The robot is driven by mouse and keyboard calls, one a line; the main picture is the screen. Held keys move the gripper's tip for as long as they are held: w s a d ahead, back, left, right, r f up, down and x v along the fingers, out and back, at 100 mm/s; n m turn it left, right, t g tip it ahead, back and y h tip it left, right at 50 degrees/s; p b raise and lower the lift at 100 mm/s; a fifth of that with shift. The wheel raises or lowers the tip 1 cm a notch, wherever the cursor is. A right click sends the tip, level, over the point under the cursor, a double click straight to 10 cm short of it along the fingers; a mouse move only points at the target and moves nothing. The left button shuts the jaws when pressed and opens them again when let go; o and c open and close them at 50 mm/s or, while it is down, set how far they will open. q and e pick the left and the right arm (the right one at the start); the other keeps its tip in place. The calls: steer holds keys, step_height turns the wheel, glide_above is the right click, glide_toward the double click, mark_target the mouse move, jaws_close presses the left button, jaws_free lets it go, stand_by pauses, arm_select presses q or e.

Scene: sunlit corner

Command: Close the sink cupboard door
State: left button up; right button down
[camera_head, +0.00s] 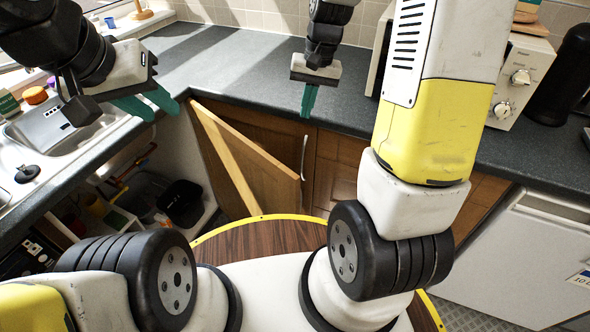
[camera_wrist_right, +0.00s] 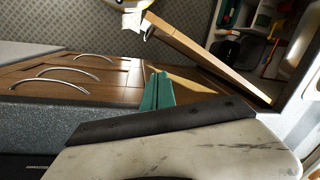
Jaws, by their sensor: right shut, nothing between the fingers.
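The sink cupboard door (camera_head: 262,183) is brown wood and stands open, swung out from the corner below the worktop. Its pale edge also shows in the right wrist view (camera_wrist_right: 205,55). The open sink cupboard (camera_head: 130,190) is to the left of the door. My left gripper (camera_head: 163,113) is open and empty above the cupboard opening, left of the door. My right gripper (camera_head: 308,114) is shut and empty in front of the worktop edge, right of the door's hinge end. In the wrist view its closed teal fingers (camera_wrist_right: 157,88) point towards the cupboard fronts near the door.
The sink (camera_head: 60,135) is at the left. A black bin (camera_head: 181,203) and other items stand inside the cupboard. The dark worktop (camera_head: 235,70) runs along the back. A microwave (camera_head: 525,80) stands on it at the right. A white appliance (camera_head: 530,260) is below.

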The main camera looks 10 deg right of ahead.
step_height(320, 180, down, 34)
steer(key=s+a+m+g, duration=0.1)
steer(key=m+g, duration=0.1)
steer(key=g, duration=0.2)
steer(key=shift+a+f+g, duration=0.15)
steer(key=shift+g, duration=0.15)
steer(key=shift+s, duration=0.15)
